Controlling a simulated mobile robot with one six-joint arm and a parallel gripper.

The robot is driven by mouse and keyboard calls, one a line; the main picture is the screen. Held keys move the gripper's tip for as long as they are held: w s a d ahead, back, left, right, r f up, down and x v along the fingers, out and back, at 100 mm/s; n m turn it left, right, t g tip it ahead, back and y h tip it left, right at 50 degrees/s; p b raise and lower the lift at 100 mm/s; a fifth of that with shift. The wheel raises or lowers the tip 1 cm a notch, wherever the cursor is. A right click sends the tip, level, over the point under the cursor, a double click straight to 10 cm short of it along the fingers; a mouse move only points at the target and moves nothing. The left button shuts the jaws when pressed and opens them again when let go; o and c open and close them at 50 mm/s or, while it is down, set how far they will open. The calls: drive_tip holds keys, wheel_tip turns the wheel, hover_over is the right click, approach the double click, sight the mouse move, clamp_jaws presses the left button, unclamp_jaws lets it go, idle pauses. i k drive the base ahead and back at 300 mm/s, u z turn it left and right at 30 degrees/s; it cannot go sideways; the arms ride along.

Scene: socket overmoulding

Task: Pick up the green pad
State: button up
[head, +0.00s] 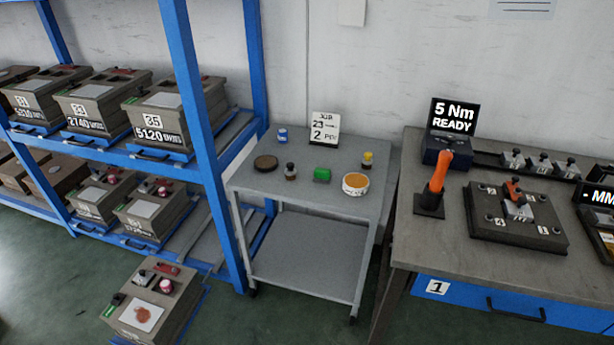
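A small green block-shaped pad (322,175) lies on the top of the grey cart (262,185), near the middle of its front half. It stands apart from the things around it. A small dark-capped bottle (291,172) is to its left and a round tub with an orange top (355,184) is to its right. My gripper does not show in the head view.
The cart also holds a dark round disc (265,162), a blue-and-white can (282,135), a yellow-topped bottle (367,160) and a job sign (324,129). A blue shelf rack (205,150) stands left, a workbench (420,235) right. A grey box (150,300) sits on the floor.

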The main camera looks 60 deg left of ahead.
sight(324, 175)
drive_tip(key=z, duration=0.7)
drive_tip(key=k, duration=0.15)
drive_tip(key=u, duration=2.4)
drive_tip(key=k, duration=0.15)
drive_tip(key=u, duration=1.65)
drive_tip(key=k, duration=0.65)
drive_tip(key=z, duration=0.25)
drive_tip(key=i, duration=0.7)
drive_tip(key=z, duration=0.1)
